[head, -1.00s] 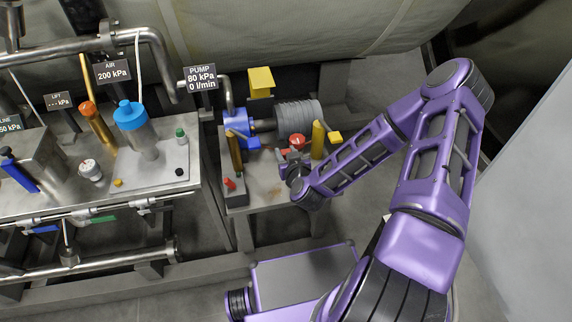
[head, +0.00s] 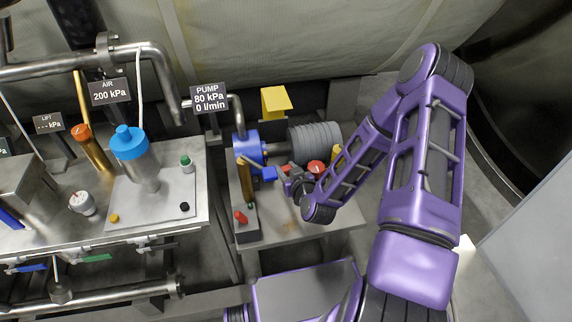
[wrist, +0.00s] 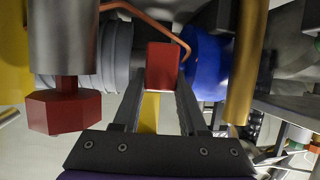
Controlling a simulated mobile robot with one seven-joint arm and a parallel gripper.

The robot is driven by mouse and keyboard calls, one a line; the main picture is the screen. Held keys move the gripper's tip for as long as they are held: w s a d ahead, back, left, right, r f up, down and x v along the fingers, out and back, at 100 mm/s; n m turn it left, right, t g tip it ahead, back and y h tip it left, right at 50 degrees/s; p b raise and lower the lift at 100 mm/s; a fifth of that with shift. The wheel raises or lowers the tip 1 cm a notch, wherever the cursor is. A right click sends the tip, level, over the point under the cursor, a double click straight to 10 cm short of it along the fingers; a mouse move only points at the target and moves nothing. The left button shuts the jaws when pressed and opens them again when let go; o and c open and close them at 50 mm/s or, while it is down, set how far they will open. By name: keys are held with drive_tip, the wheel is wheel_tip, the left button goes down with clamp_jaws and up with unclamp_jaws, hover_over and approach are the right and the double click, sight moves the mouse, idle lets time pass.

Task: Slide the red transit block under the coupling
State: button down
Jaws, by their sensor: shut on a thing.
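The red transit block (wrist: 162,66) is between my fingertips in the wrist view. My gripper (wrist: 160,88) is shut on it. In the head view my gripper (head: 288,178) is low in front of the pump set, and the block is mostly hidden there. The blue pump (head: 247,150) is on the left and the grey ribbed motor (head: 315,142) on the right. The coupling (head: 276,150) lies between them and is partly hidden. In the wrist view the block overlaps the gap between the blue pump (wrist: 208,65) and the ribbed motor (wrist: 112,55). I cannot tell whether it touches either.
A red hexagonal knob (wrist: 65,110) on a metal stem is close to my gripper's left in the wrist view. A brass post (wrist: 246,60) stands on the right. A small red switch box (head: 243,220) sits on the stand's left front. The stand's front top (head: 285,228) is fairly clear.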

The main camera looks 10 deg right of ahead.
drive_tip(key=shift+w+f, duration=0.35)
drive_tip(key=shift+f, duration=0.05)
wheel_tip(320, 180, down, 6)
drive_tip(key=b, duration=0.4)
drive_tip(key=shift+s, duration=0.1)
drive_tip(key=shift+f, duration=0.3)
drive_tip(key=shift+f, duration=0.55)
drive_tip(key=shift+c, duration=1.8)
unclamp_jaws()
drive_tip(key=p+v, duration=0.6)
drive_tip(key=v, duration=1.1)
drive_tip(key=shift+s+d, duration=0.15)
